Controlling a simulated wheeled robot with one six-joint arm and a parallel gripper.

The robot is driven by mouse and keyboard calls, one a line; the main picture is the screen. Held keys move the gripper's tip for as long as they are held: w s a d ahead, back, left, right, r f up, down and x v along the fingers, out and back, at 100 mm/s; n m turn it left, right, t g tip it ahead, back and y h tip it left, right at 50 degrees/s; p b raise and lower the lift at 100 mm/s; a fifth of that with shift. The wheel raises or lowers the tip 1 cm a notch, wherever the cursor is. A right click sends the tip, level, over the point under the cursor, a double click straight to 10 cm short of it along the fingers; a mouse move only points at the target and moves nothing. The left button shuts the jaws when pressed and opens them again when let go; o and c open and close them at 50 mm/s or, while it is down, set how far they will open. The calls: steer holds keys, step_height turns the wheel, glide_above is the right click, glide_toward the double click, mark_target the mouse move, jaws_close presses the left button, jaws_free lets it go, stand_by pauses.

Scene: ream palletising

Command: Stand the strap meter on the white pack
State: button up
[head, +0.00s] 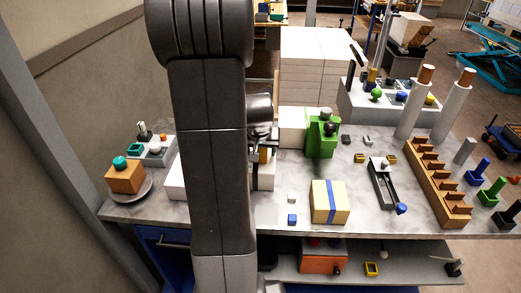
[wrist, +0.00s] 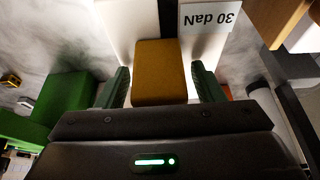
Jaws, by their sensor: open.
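An ochre block, which looks like the strap meter (wrist: 160,72), is between my gripper's two fingers in the wrist view. My gripper (wrist: 162,84) is open, with a gap on each side of the block. A white surface, apparently the white pack (wrist: 114,28), shows beyond the block. A white label reading "30 daN" (wrist: 207,17), upside down, is beside the block's far end. In the head view my gripper (head: 263,138) is partly hidden behind my arm, above a small yellowish part and a white pack (head: 264,178). Whether the block touches the pack is unclear.
A yellow box with a blue band (head: 329,202) is nearer the front edge. White stacks (head: 312,60) stand behind. Bare grey tabletop (head: 365,215) lies right of the box.

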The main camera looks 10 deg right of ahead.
steer(key=v, duration=1.2)
steer(key=shift+o, duration=0.2)
